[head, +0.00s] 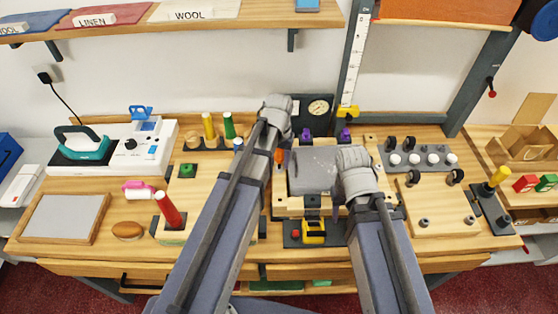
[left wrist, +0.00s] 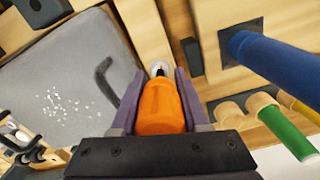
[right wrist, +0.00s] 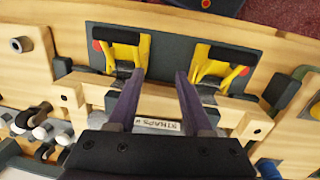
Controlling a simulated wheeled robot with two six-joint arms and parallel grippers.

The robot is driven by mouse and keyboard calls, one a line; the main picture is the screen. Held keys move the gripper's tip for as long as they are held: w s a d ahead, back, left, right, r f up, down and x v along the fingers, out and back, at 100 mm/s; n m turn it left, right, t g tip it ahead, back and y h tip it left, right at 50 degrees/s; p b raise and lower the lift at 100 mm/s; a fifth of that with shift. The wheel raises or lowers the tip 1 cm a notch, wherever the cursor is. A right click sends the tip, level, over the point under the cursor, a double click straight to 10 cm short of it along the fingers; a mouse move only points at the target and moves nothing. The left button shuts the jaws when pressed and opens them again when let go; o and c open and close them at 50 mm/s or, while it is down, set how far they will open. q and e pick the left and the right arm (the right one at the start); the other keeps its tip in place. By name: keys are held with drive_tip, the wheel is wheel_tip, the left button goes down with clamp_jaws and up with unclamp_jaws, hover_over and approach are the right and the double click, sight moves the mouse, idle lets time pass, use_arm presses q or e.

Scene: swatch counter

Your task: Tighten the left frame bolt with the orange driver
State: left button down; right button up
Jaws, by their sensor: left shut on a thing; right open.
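My left gripper (left wrist: 162,76) is shut on the orange driver (left wrist: 158,108), which lies between its two purple fingers. A small silver round piece (left wrist: 158,67) shows at the driver's far end, against the wooden frame (left wrist: 132,28); I cannot tell whether it is the driver's tip or the left frame bolt. In the head view the orange driver (head: 279,156) shows at the left edge of the grey pad (head: 310,175), mostly hidden by my left arm. My right gripper (right wrist: 158,75) is open and empty above the frame's front rail, near a label reading like "STRAPS" (right wrist: 158,126).
Blue (left wrist: 275,62), green (left wrist: 288,130) and yellow handles stand close beside the left gripper. Yellow-and-black pieces (right wrist: 120,52) sit on a dark plate before the right gripper. A red handle (head: 167,208) stands at left. A board with pegs (head: 430,205) lies right.

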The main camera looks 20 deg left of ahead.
use_arm(q)
drive_tip(key=m, duration=0.3)
drive_tip(key=shift+f+m, duration=0.1)
drive_tip(key=shift+m, duration=0.2)
drive_tip(key=m, duration=1.1)
drive_tip(key=shift+a, duration=0.15)
drive_tip(key=c, duration=0.6)
unclamp_jaws()
drive_tip(key=shift+c, duration=0.2)
